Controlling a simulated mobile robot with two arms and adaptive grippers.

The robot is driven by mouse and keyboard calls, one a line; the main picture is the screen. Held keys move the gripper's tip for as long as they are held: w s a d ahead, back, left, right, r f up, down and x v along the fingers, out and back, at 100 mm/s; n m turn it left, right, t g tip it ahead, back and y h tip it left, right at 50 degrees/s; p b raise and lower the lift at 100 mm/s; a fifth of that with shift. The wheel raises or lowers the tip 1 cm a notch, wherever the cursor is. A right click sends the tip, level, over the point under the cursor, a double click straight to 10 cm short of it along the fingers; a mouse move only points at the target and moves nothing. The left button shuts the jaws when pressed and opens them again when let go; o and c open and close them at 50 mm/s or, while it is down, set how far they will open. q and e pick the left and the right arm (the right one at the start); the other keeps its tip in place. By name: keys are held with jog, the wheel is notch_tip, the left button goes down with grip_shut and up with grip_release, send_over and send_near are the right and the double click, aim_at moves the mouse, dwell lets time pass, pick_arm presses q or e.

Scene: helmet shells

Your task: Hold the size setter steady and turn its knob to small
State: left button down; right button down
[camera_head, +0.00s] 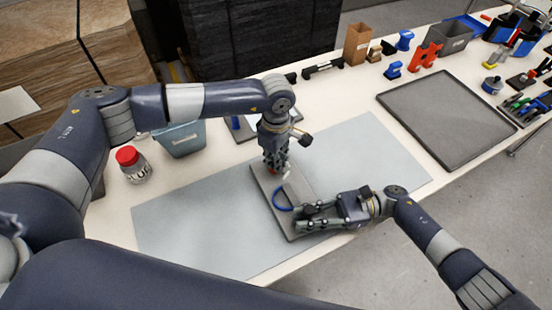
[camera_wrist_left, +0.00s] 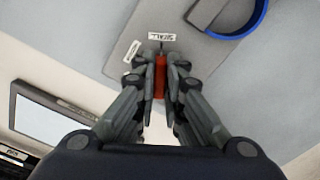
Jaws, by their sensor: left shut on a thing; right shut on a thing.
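The size setter (camera_head: 263,193) is a grey plate with a blue band (camera_head: 281,205) on it, lying on the mat. My left gripper (camera_head: 274,168) points down over its far end. In the left wrist view its fingers are shut on the red knob (camera_wrist_left: 160,78). A white SMALL label (camera_wrist_left: 161,36) lies just beyond the knob, with a thin dark mark between them. A second label (camera_wrist_left: 131,51) sits to its left, unreadable. My right gripper (camera_head: 302,216) lies low over the near end, shut on the size setter; its fingers hide the exact grip.
The pale blue mat (camera_head: 190,235) is clear around the plate. A red-capped bottle (camera_head: 133,165) and a blue-grey bin (camera_head: 183,139) stand to the left. A dark tray (camera_head: 440,120) lies right. Small tools and parts line the back of the table.

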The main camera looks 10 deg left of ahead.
pick_arm(q)
jog(key=c, duration=1.7)
grip_release()
notch_tip(320, 180, up, 12)
jog(key=shift+r, duration=0.1)
pick_arm(e)
jog(key=c, duration=1.4)
grip_release()
jog(key=shift+d, duration=0.1)
